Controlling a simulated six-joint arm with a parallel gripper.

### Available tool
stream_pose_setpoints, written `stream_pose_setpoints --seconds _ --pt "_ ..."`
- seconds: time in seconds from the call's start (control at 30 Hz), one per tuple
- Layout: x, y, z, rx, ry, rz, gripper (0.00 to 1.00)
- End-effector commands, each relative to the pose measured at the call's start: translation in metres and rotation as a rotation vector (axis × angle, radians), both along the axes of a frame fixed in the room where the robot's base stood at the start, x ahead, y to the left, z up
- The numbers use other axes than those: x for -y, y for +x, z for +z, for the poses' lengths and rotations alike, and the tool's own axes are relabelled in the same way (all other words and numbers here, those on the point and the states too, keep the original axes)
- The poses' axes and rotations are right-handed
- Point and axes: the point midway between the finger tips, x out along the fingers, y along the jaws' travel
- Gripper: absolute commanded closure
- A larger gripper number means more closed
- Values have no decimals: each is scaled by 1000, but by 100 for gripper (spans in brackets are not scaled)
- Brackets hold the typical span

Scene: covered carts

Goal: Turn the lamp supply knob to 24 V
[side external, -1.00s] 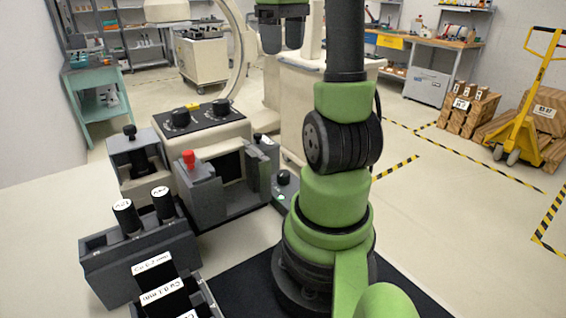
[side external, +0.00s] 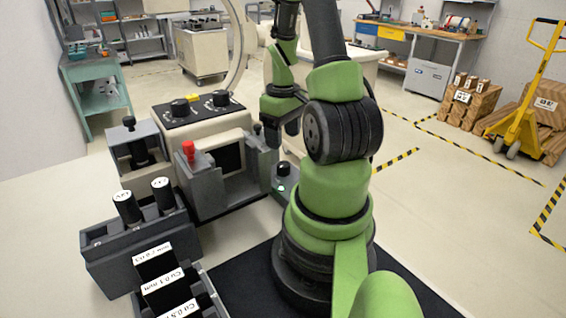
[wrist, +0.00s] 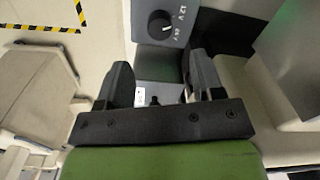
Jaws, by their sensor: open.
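The lamp supply is a small grey box with a round black knob (wrist: 160,24), a short white mark on the knob and voltage lettering beside it. One label reads 12 V; the other is too small to read surely, and I cannot tell the exact setting. In the side view the knob (side external: 283,168) sits on top of the box, with a green light on its front. My gripper (side external: 280,130) hangs above the box, fingers down, empty and apart from the knob. In the wrist view my gripper (wrist: 160,68) has its two fingers spread, with the knob beyond their tips.
A beige console (side external: 205,125) with two black knobs and a grey holder with a red-topped post (side external: 188,148) stand left of the supply. Grey racks with black cylinders (side external: 125,207) and labelled slots are at the front left.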

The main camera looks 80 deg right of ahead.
Motion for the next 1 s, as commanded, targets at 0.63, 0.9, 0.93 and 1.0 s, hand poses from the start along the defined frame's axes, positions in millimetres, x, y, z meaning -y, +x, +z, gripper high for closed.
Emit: stream_pose_setpoints --seconds 0.63,0.9,0.93,1.0 --pt "0 0 -80 0 0 0 39" --pt "0 0 -81 0 -1 0 41" --pt "0 0 -81 1 0 0 48" --pt "0 0 -81 1 0 1 64"
